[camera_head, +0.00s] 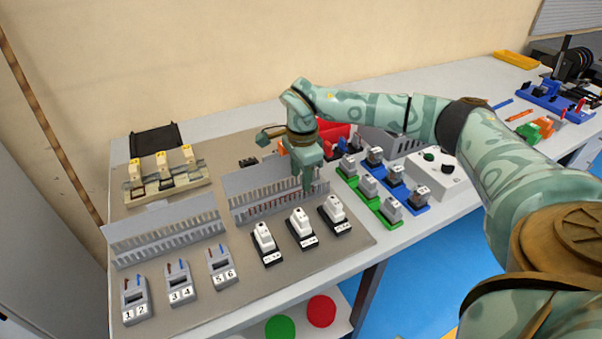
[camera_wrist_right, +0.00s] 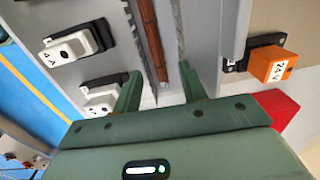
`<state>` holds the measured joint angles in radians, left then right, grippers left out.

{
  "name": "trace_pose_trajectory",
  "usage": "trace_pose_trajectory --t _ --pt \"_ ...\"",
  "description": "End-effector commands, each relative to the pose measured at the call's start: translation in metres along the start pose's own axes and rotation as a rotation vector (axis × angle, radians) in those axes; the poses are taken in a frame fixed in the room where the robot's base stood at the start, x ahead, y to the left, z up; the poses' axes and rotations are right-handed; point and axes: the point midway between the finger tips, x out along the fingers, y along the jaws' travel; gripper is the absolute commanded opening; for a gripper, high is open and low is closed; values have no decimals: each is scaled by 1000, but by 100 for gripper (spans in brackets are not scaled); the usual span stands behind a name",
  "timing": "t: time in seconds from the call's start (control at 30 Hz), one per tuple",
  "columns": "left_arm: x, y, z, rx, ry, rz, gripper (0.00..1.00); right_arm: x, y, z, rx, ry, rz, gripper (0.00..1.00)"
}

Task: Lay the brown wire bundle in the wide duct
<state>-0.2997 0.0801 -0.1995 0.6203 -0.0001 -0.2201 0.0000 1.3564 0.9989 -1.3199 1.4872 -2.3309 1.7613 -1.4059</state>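The brown wire bundle (camera_wrist_right: 150,38) shows in the right wrist view as a long reddish-brown strip between the walls of a grey slotted duct. In the head view it shows as dark red bits behind the slots of the grey duct (camera_head: 268,184) at the board's centre. My right gripper (camera_head: 308,188) points down at this duct's right end. In the right wrist view its two fingers (camera_wrist_right: 160,92) stand apart, with the end of the bundle and duct between them. I see no grip on the bundle. My left gripper is not in view.
A second grey slotted duct (camera_head: 165,236) lies left. White switches (camera_head: 300,228) stand in front of the centre duct. Green and blue blocks (camera_head: 378,190) and a red part (camera_head: 334,134) are close right of my gripper. An orange block (camera_wrist_right: 273,65) shows in the wrist view.

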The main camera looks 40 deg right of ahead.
Motion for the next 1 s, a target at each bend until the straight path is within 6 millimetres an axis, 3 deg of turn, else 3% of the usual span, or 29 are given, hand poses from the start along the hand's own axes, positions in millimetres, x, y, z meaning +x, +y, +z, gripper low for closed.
trace_pose_trajectory --t 0.27,0.37,0.7,0.9,1.0 --pt "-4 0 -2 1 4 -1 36 -10 0 0 0 0 -2 42" --pt "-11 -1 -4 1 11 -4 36 -29 -1 0 -1 -1 -6 42" --pt "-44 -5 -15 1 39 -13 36 -122 -1 0 0 -2 -7 42" --pt "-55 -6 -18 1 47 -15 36 -154 0 0 1 0 -3 42" --pt "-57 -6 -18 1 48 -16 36 -161 0 0 -1 0 -1 42"
